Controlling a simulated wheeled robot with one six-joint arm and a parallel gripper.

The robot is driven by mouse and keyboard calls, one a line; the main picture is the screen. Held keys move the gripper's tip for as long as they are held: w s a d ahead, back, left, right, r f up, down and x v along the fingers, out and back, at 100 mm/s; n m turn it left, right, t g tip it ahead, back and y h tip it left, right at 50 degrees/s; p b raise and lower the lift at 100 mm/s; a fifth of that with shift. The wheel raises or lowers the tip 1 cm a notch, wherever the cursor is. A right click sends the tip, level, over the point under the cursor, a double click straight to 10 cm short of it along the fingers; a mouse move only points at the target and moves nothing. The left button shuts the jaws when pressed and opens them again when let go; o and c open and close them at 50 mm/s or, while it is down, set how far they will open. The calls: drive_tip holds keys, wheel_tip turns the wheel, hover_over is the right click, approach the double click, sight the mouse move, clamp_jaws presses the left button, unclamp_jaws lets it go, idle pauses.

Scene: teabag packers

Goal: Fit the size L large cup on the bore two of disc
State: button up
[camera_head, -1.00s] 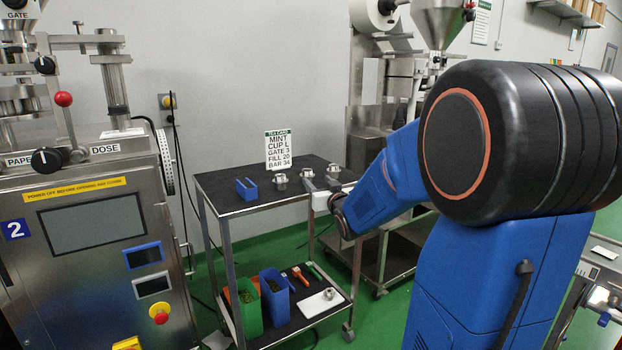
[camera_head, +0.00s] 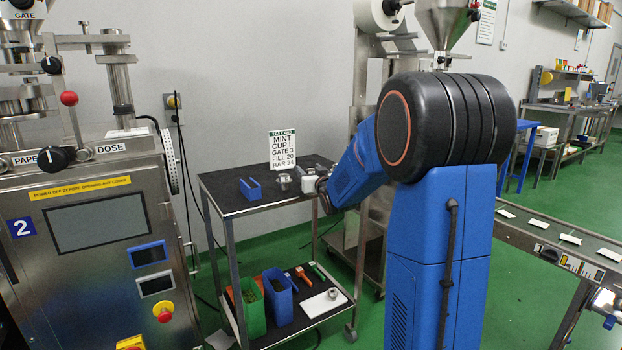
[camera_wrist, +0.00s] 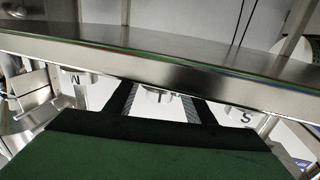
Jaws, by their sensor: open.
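The black-topped trolley (camera_head: 240,207) carries a blue holder (camera_head: 250,188) and a tea card (camera_head: 282,150) reading MINT, CUP L. Its lower shelf has green and blue bins (camera_head: 279,298). Machine 2 (camera_head: 95,225) stands at left, a conveyor (camera_head: 560,238) at right.

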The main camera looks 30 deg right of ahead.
drive_tip(key=shift+w+d, duration=0.2)
drive_tip(key=shift+w, duration=0.9)
drive_tip(key=c, duration=1.2)
